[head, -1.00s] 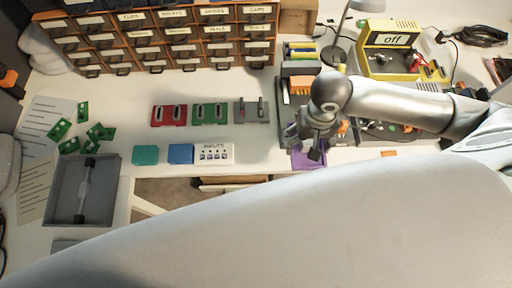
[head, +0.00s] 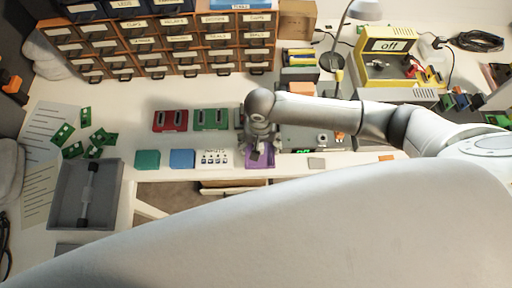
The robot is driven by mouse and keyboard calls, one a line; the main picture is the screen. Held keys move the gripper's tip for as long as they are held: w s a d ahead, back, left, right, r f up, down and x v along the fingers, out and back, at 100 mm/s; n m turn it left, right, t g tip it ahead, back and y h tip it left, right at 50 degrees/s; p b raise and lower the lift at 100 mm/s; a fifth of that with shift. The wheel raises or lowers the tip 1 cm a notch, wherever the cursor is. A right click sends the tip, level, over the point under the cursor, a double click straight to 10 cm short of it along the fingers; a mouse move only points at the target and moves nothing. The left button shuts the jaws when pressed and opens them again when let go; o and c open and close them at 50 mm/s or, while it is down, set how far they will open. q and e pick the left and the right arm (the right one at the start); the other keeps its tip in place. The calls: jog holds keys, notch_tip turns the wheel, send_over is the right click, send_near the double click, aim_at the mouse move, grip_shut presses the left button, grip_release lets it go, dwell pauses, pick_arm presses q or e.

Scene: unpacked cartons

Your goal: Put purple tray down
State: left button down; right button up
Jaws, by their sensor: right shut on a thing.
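The purple tray (head: 262,158) is at the front edge of the white bench, just right of the white labelled block. The wrist hides the tray's back, and I cannot tell whether the tray touches the bench. My left gripper is not in view.
The white labelled block (head: 215,158), blue block (head: 182,159) and teal block (head: 147,160) stand in a row to the left. Red (head: 170,120) and green (head: 211,119) holders sit behind them. A grey tray (head: 66,205) lies far left.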

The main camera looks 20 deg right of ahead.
jog(key=shift+w+a+f+p, duration=0.15)
jog(key=shift+a+f+p, duration=0.1)
jog(key=shift+f, duration=0.4)
jog(key=shift+w+a+f+p, duration=0.1)
jog(key=shift+w+a+f, duration=0.1)
jog(key=shift+f, duration=0.4)
jog(key=shift+f+p, duration=0.3)
jog(key=shift+f, duration=0.4)
jog(key=shift+f, duration=0.2)
jog(key=o, duration=1)
